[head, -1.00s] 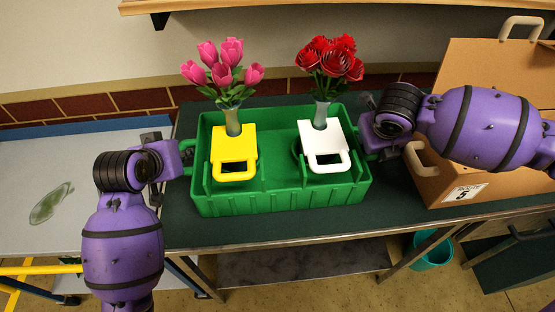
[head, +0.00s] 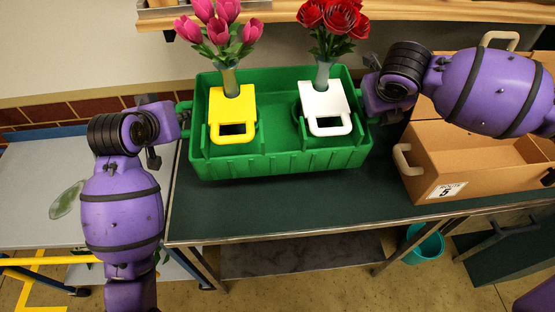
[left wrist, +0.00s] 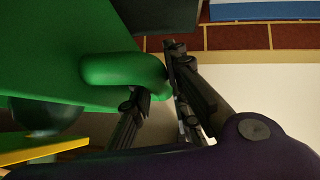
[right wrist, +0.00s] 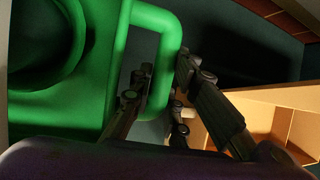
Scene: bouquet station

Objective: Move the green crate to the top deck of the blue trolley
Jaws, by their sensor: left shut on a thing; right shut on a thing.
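The green crate (head: 280,165) appears raised above the dark table and roughly level. It holds a yellow carrier (head: 232,105) with pink tulips in a vase and a white carrier (head: 324,103) with red flowers in a vase. My left gripper (head: 183,118) is shut on the crate's left handle (left wrist: 125,72). My right gripper (head: 371,100) is shut on its right handle (right wrist: 165,60).
The dark table (head: 290,211) lies under the crate. A cardboard box (head: 480,165) marked Route 5 stands on its right end. A wooden shelf (head: 400,10) on the wall is close behind the flower tops. A teal bin (head: 425,245) is on the floor. Most of the trolley deck is clear.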

